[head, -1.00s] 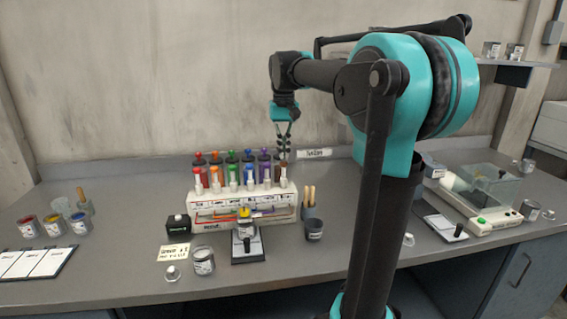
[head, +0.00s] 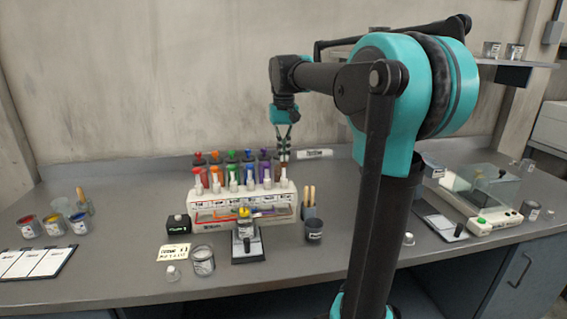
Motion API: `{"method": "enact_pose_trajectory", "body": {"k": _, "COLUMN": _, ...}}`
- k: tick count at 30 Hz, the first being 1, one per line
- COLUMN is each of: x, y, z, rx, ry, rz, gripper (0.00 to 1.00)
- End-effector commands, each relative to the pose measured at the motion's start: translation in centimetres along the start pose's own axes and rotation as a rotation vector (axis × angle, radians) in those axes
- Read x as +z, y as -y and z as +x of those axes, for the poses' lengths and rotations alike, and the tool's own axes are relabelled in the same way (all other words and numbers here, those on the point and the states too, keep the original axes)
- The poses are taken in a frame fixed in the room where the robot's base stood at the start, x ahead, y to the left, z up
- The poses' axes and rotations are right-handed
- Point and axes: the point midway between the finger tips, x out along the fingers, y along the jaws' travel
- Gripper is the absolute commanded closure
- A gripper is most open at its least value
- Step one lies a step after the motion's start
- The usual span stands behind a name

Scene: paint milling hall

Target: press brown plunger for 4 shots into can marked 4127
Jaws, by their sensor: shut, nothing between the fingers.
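A white dispenser (head: 242,207) stands on the bench with a row of coloured plungers along its top. The brown plunger (head: 284,172) is at the right end of the row, partly hidden by my fingers. My gripper (head: 284,159) is shut and empty, pointing down over that plunger. The fingertips are at or just above its top; I cannot tell whether they touch.
A dark cup (head: 314,230) is right of the dispenser. Several paint cans (head: 54,225) stand far left. A clear-covered machine (head: 484,195) is at right.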

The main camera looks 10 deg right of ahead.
Motion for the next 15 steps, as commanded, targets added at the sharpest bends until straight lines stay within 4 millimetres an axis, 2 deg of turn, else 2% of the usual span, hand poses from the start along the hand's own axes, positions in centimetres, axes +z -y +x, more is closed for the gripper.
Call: {"method": "enact_pose_trajectory", "body": {"k": 15, "x": 0.0, "y": 0.0, "z": 1.9, "rx": 0.000, "ry": 0.000, "rz": 0.000, "gripper": 1.00}}
